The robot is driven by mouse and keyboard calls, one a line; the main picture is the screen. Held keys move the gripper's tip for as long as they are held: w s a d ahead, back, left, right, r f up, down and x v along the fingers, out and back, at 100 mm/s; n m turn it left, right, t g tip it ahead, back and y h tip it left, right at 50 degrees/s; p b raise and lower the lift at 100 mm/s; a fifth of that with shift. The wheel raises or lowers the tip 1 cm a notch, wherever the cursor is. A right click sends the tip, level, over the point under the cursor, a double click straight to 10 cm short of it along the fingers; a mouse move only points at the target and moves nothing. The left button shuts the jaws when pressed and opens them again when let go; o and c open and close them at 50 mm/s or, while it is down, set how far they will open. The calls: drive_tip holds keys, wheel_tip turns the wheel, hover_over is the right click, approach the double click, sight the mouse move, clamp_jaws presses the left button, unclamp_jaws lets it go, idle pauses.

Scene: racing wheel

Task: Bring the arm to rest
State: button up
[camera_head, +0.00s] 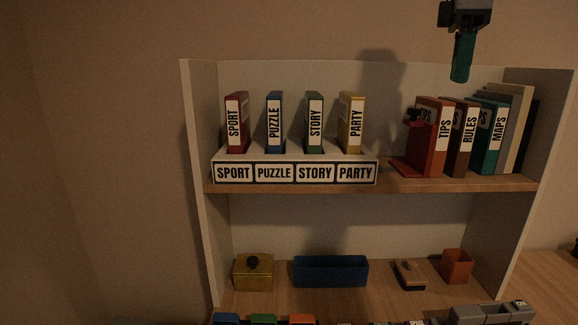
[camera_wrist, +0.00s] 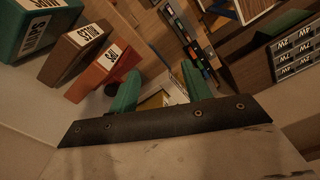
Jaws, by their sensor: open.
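My gripper (camera_head: 461,72) shows at the top right of the head view, above the shelf unit, with its teal fingers pointing down. In the wrist view, the two teal fingers of my gripper (camera_wrist: 160,84) stand apart with nothing held between them. It hangs in the air, above the level of the books on the right. The rest of my arm is out of the head view.
The shelf unit (camera_head: 199,150) holds a labelled rack (camera_head: 295,160) with SPORT, PUZZLE, STORY and PARTY cases. A red bookend (camera_head: 418,160) and books TIPS (camera_head: 440,140), RULES (camera_head: 464,140) and MAPS (camera_head: 495,140) stand right. Below are a blue bin (camera_head: 331,271) and small boxes.

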drive_tip(key=s+f+m, duration=0.4)
drive_tip(key=f+m, duration=0.3)
drive_tip(key=f, duration=0.5)
drive_tip(key=s+a+f+m+t, duration=0.1)
drive_tip(key=s+f+m, duration=0.4)
drive_tip(key=s+f, duration=1.3)
drive_tip(key=s, duration=0.3)
drive_tip(key=shift+s+a+f+m, duration=0.2)
drive_tip(key=shift+a+f+m, duration=0.1)
drive_tip(key=shift+a+m, duration=0.1)
